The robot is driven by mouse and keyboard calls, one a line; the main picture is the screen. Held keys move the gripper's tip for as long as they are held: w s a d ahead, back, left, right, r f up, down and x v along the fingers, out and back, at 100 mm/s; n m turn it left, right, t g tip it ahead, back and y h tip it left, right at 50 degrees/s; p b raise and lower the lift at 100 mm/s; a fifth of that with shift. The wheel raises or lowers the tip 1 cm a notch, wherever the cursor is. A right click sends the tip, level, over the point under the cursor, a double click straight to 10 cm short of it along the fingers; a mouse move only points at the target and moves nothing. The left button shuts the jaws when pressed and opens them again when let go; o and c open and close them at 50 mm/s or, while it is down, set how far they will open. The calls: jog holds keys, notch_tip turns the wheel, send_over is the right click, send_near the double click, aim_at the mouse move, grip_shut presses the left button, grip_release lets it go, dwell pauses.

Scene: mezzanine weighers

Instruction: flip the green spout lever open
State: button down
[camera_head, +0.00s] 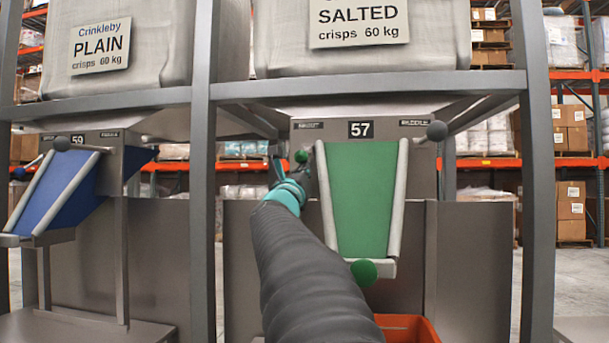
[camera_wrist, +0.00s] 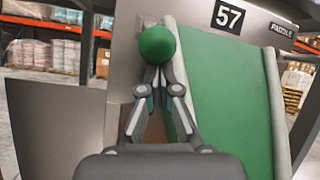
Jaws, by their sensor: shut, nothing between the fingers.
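The green chute (camera_head: 362,195) of station 57 slopes down toward me between two pale rails; it also fills the right of the wrist view (camera_wrist: 226,95). A green ball knob (camera_head: 301,156) sits at its upper left, under a small label I cannot read clearly. In the wrist view a green ball (camera_wrist: 157,46), apparently this knob, is right at my fingertips. My gripper (camera_wrist: 160,76) is shut and empty, its tips just below the ball; I cannot tell whether they touch. My gripper in the head view (camera_head: 286,172) is left of the chute, partly hidden by my arm.
Another green ball (camera_head: 363,272) is at the chute's lower lip. A grey knob (camera_head: 437,131) is by the paddle label. An orange bin (camera_head: 410,328) stands below. A blue chute (camera_head: 60,195) of station 59 is left. Grey frame posts (camera_head: 203,180) (camera_head: 538,200) flank station 57.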

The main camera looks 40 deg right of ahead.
jog(key=r+p, duration=0.1)
jog(key=r, duration=0.6)
jog(key=r+p, duration=0.1)
jog(key=r, duration=0.2)
jog(key=shift+s+a+r+p, duration=0.25)
jog(key=shift+s+a+p, duration=0.05)
jog(key=shift+s+a, duration=0.1)
dwell(0.3)
jog(key=shift+w+f, duration=0.1)
